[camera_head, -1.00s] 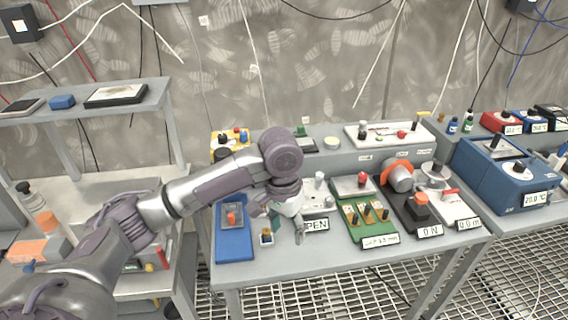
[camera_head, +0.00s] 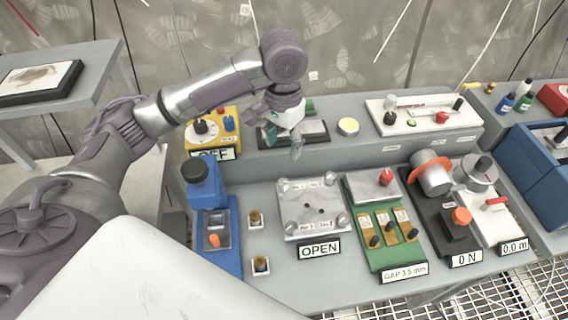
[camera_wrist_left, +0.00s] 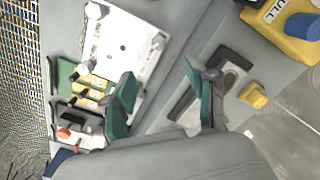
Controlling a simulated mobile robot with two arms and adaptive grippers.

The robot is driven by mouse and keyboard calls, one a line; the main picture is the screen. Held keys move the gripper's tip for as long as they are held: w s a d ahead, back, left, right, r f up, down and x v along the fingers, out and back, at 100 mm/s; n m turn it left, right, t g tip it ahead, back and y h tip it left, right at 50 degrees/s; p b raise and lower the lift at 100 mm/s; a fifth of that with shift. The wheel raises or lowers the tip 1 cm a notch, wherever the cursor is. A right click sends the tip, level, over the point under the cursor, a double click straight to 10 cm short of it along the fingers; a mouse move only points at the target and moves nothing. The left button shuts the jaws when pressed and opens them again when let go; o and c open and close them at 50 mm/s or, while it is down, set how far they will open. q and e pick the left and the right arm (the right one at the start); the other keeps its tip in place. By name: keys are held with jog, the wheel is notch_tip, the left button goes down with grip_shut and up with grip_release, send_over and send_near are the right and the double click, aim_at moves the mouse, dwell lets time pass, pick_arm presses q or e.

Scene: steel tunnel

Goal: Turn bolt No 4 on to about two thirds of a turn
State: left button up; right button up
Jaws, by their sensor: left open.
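A silver square plate (camera_head: 312,206) lies on the bench with a knobbed bolt at each corner. The bolts are back left (camera_head: 283,185), back right (camera_head: 330,178), front left (camera_head: 289,227) and front right (camera_head: 343,219). Small number labels sit beside them, too small for me to read surely. An OPEN sign (camera_head: 319,249) stands at its front edge. My left gripper (camera_head: 283,143) is open and empty, in front of the rear ledge in the picture, beyond the plate. In the left wrist view its green-padded fingers (camera_wrist_left: 165,100) are apart, with the plate (camera_wrist_left: 122,46) at upper left. My right gripper is not in view.
A blue device (camera_head: 215,220) and two small brass-topped pieces (camera_head: 255,219) stand left of the plate. A green gap fixture (camera_head: 383,236) is close on its right.

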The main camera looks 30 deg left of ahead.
aim_at(283, 181)
pick_arm(q)
jog(key=f, duration=0.4)
jog(key=shift+s+d, duration=0.1)
jog(key=shift+s, duration=0.25)
notch_tip(283, 181, down, 9)
jog(key=shift+w+r+p, duration=0.15)
jog(key=shift+p, duration=0.3)
jog(key=shift+f, duration=0.35)
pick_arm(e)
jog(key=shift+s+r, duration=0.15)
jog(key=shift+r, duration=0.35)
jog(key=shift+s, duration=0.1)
pick_arm(q)
grip_shut()
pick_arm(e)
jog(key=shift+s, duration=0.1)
